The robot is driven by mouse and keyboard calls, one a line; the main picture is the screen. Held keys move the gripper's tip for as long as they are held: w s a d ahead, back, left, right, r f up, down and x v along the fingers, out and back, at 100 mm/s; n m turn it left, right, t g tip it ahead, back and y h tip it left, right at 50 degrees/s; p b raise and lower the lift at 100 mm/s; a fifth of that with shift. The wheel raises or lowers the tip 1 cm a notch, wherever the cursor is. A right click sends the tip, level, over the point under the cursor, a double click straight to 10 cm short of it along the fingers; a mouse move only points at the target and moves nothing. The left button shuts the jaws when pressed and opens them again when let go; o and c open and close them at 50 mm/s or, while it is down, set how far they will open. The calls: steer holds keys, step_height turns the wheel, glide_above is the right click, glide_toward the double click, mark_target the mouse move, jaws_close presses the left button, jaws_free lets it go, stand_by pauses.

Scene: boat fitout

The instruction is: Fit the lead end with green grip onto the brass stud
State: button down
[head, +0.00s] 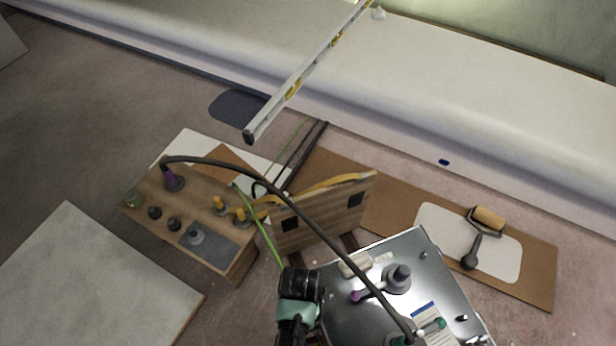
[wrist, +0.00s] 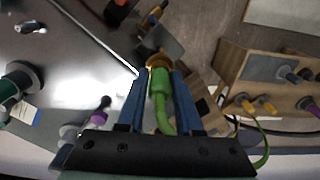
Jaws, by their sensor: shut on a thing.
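My gripper (wrist: 160,85) is shut on the green grip (wrist: 161,88) of a lead end, held between its two blue fingers. A brass-coloured end piece (wrist: 159,60) shows just past the fingertips. The green lead (head: 262,228) runs from my gripper to the wooden box (head: 232,270); it also curves away in the wrist view (wrist: 264,148). In the head view the gripper (head: 298,285) is over the left edge of the metal tray, its fingertips hard to make out. I cannot tell for sure which fitting is the brass stud; a small brassy part (wrist: 152,18) shows ahead in the wrist view.
The box carries orange posts (head: 218,204), dark knobs and a purple-gripped lead end (head: 173,180). Its thick black cable arches across to the metal tray (head: 440,262), which holds several items. An upright wooden panel (head: 325,215) stands between box and tray. A paint roller (head: 487,220) lies right.

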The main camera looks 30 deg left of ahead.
steer(key=shift+s+a+f+b, duration=0.1)
steer(key=shift+a+f+b, duration=0.15)
steer(key=shift+f+b, duration=0.45)
step_height(320, 180, down, 4)
steer(key=b, duration=0.4)
steer(key=shift+b, duration=0.35)
steer(key=shift+d+r, duration=0.1)
steer(key=shift+p, duration=0.65)
steer(key=shift+f+b, duration=0.3)
steer(key=shift+f, duration=0.3)
steer(key=shift+f, duration=0.2)
steer(key=shift+f, duration=0.1)
steer(key=shift+f+b, duration=0.35)
steer(key=shift+f, duration=0.05)
